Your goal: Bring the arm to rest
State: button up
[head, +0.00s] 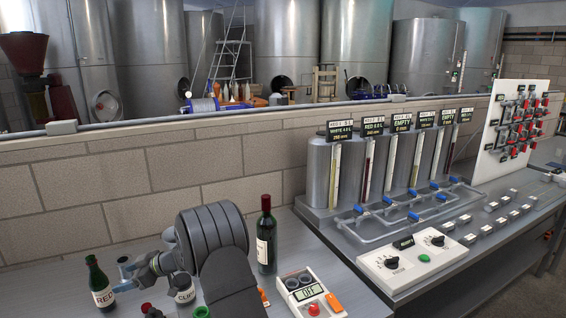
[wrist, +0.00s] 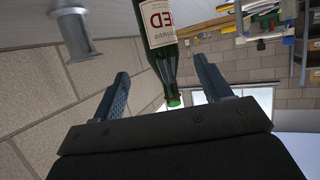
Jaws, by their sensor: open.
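My gripper (head: 124,271) is at the lower left in the head view, its fingers open and pointing left. A small green bottle with a white RED label (head: 102,293) stands upright just left of the fingers. In the wrist view, my open gripper (wrist: 160,66) has its two fingers spread wide. The same bottle (wrist: 173,68) shows upside down there, its green-capped neck between the fingers in the picture. I cannot tell whether it is beyond them. No contact shows. My arm is folded over the bench in the head view.
A dark wine bottle (head: 266,240) stands right of my arm. A white control box reading OFF (head: 310,295) lies right of it. A labelled cup (head: 185,296) is partly hidden by my arm. Steel tanks with blue-handled valves (head: 400,200) and a knob panel (head: 412,262) fill the right.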

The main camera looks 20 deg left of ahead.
aim_at(102, 273)
jog(key=x, duration=1)
jog(key=shift+s+a+f, duration=0.15)
jog(key=shift+a, duration=0.1)
jog(key=r, duration=0.4)
jog(key=shift+w+d+r, duration=0.15)
jog(key=shift+w+r, duration=0.15)
jog(key=shift+r, duration=0.05)
jog(key=w+a+r+v, duration=0.2)
jog(key=v, duration=1.1)
jog(key=w+d+m+t+y, duration=0.1)
jog(key=w+d+m+t, duration=0.2)
jog(key=d, duration=0.4)
jog(key=w+d+f+m+t, duration=0.1)
jog(key=w+d+m+t, duration=0.3)
jog(key=d+m, duration=0.2)
jog(key=shift+w+d+f+y, duration=0.2)
jog(key=shift+d+y, duration=0.2)
jog(key=shift+d, duration=0.75)
